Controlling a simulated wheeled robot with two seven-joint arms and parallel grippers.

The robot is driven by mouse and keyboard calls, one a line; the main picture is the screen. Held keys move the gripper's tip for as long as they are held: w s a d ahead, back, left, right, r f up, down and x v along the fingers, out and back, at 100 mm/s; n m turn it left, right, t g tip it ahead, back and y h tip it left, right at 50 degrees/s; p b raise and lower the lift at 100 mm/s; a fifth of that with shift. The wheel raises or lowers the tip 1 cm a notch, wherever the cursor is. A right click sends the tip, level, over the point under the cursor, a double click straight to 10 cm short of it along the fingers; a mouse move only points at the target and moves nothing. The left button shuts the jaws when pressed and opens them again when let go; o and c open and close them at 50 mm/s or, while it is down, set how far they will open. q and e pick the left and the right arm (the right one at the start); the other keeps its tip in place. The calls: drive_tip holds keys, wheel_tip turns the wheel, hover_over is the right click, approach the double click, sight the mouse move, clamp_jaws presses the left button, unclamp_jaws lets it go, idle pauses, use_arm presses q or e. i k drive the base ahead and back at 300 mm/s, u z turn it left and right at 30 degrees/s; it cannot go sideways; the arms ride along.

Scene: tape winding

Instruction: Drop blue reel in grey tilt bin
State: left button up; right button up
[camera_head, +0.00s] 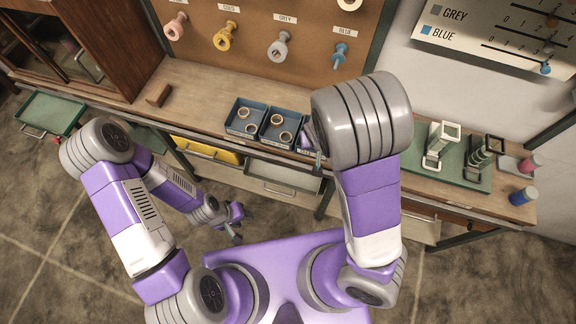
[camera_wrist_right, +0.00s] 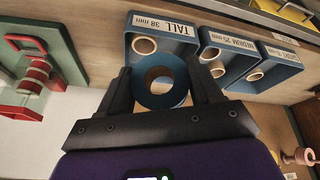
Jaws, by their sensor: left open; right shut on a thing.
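A blue reel (camera_wrist_right: 160,103) with a pale ring and an open centre sits between the fingers of my right gripper (camera_wrist_right: 160,87), which is shut on it. A grey tilt bin (camera_head: 285,178) stands open under the bench front, left of my right forearm. My left gripper (camera_head: 234,222) is open and empty, low over the floor in front of the bench, below and left of the grey bin.
Blue trays (camera_head: 244,116) with pale cores stand on the bench. A yellow bin (camera_head: 207,150) and a green bin (camera_head: 52,114) are further left. A green mat (camera_head: 455,168) with winding fixtures lies right of my right arm.

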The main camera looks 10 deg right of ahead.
sight(282, 182)
drive_tip(key=z, duration=1.75)
drive_tip(key=k, duration=0.95)
drive_tip(key=u, duration=1.35)
drive_tip(key=i, duration=0.5)
